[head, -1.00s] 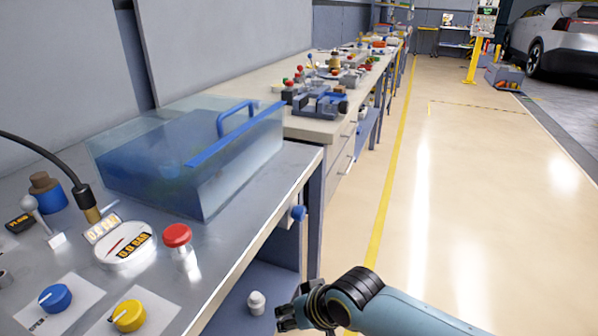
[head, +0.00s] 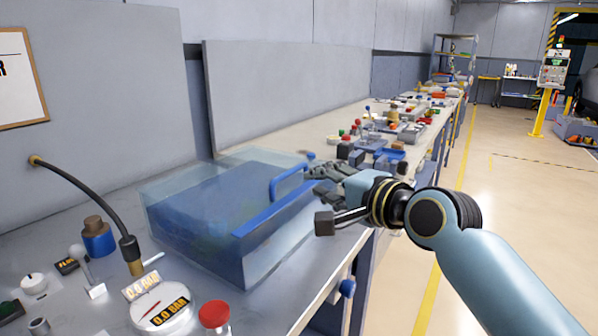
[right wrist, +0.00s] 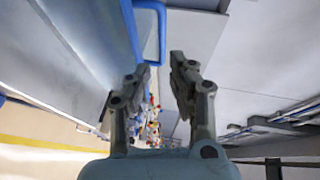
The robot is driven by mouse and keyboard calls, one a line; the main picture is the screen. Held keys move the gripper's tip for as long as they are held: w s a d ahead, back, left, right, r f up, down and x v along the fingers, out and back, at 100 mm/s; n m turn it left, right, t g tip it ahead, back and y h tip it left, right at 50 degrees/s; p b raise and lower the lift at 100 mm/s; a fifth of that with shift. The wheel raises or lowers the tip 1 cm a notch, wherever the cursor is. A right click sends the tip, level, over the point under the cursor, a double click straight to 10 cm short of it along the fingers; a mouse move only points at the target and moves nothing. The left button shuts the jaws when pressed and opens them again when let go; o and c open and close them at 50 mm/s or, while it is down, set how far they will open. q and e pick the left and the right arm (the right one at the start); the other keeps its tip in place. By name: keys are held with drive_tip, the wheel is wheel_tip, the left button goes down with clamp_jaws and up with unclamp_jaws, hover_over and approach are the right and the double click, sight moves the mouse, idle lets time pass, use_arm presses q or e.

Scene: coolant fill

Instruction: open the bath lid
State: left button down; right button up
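The bath is a clear glass tank (head: 215,258) of blue liquid on the metal bench, and its lid looks shut. A blue strip (head: 262,218) runs along the lid's near edge, with a blue arched handle (head: 287,180) standing on it. In the right wrist view the handle (right wrist: 160,30) lies just beyond the fingertips. My right gripper (head: 318,197) is open and empty, just right of the handle and apart from it. Its two spread fingers (right wrist: 159,68) also show in the right wrist view. My left gripper is not in view.
A black hose with a brass nozzle (head: 135,266), a blue bottle (head: 98,238), a gauge (head: 162,312) and a red button (head: 214,314) stand left and in front of the bath. Benches with clutter run behind.

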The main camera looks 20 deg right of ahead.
sight(292, 174)
drive_tip(key=x, duration=1)
drive_tip(key=shift+w+a+b, duration=0.1)
drive_tip(key=shift+w+b, duration=0.25)
clamp_jaws()
